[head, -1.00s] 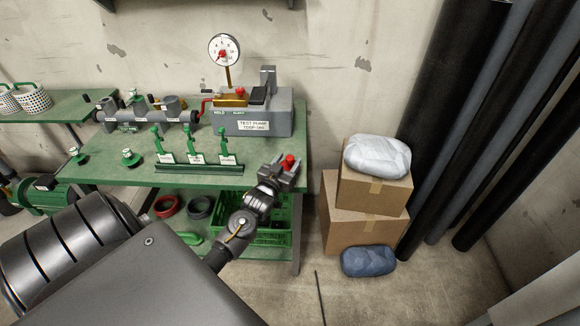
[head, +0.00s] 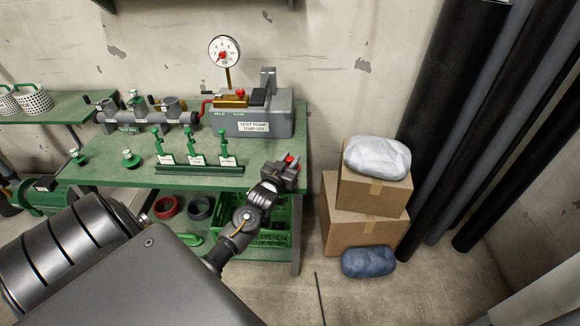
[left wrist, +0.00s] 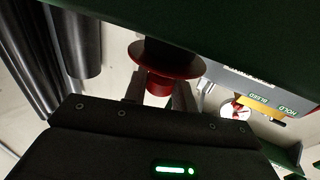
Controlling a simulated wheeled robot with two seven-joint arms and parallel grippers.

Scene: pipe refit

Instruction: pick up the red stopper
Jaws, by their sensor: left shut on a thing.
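The red stopper (head: 290,159) shows as a small red patch between the fingers of my left gripper (head: 288,166), at the right front corner of the green bench. In the left wrist view, the red stopper (left wrist: 166,80) has a wide round flange, and its narrower body sits between the two fingers. My left gripper (left wrist: 160,92) is shut on it. The fingers hide part of the stopper in the head view. I cannot tell whether it touches the bench. My right gripper is not in view.
The green bench (head: 110,172) carries a rack with several green-handled valves (head: 196,160), a grey test pump (head: 272,115) with a gauge, and a grey pipe assembly (head: 150,120). Cardboard boxes (head: 368,225) stand right of the bench. Dark pipes (head: 445,110) lean on the wall.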

